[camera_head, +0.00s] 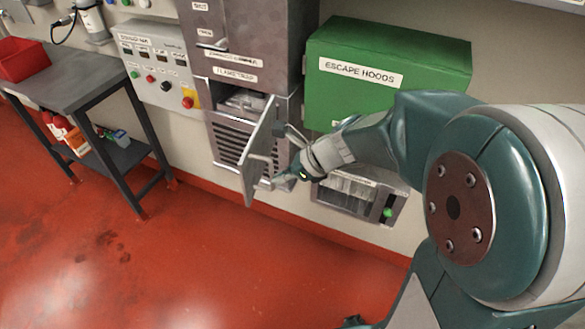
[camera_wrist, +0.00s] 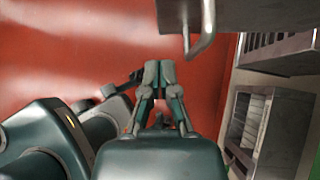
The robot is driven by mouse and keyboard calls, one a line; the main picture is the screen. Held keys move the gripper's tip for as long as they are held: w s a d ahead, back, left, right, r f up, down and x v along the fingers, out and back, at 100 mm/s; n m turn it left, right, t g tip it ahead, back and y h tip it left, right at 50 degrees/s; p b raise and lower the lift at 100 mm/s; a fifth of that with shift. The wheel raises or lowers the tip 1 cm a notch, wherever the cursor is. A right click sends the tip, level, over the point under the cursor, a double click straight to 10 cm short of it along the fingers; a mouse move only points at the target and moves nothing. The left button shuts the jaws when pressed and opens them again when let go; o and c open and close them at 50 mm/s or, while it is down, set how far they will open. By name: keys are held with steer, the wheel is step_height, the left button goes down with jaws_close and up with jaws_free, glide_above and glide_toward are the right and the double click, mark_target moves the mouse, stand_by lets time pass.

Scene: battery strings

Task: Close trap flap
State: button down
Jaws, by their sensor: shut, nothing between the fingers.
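The trap flap (camera_head: 258,152) is a grey metal door, standing open and swung out from the cabinet below the "FLAME TRAP" label (camera_head: 236,74). In the wrist view the flap (camera_wrist: 245,12) shows at the top with its bar handle (camera_wrist: 205,35) hanging toward me. The opening (camera_head: 242,100) behind the flap shows light contents inside. My gripper (camera_head: 282,179) is beside the flap, on its right side and low down. In the wrist view my gripper (camera_wrist: 158,72) has its fingertips together, empty, below and left of the handle. I cannot tell whether it touches the flap.
A green "ESCAPE HOODS" box (camera_head: 385,75) hangs on the wall right of the cabinet. A low metal box with a window (camera_head: 358,195) sits under my forearm. A control panel (camera_head: 155,62) and a dark table (camera_head: 75,82) stand left. The red floor (camera_head: 150,265) in front is clear.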

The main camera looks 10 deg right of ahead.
mark_target(246, 183)
steer(key=a, duration=0.1)
steer(key=w+a+f, duration=0.1)
steer(key=a, duration=0.1)
steer(key=w+a+f, duration=0.1)
steer(key=shift+w+a+f, duration=0.1)
steer(key=shift+a, duration=0.05)
steer(key=shift+w+a, duration=0.3)
steer(key=shift+a, duration=0.3)
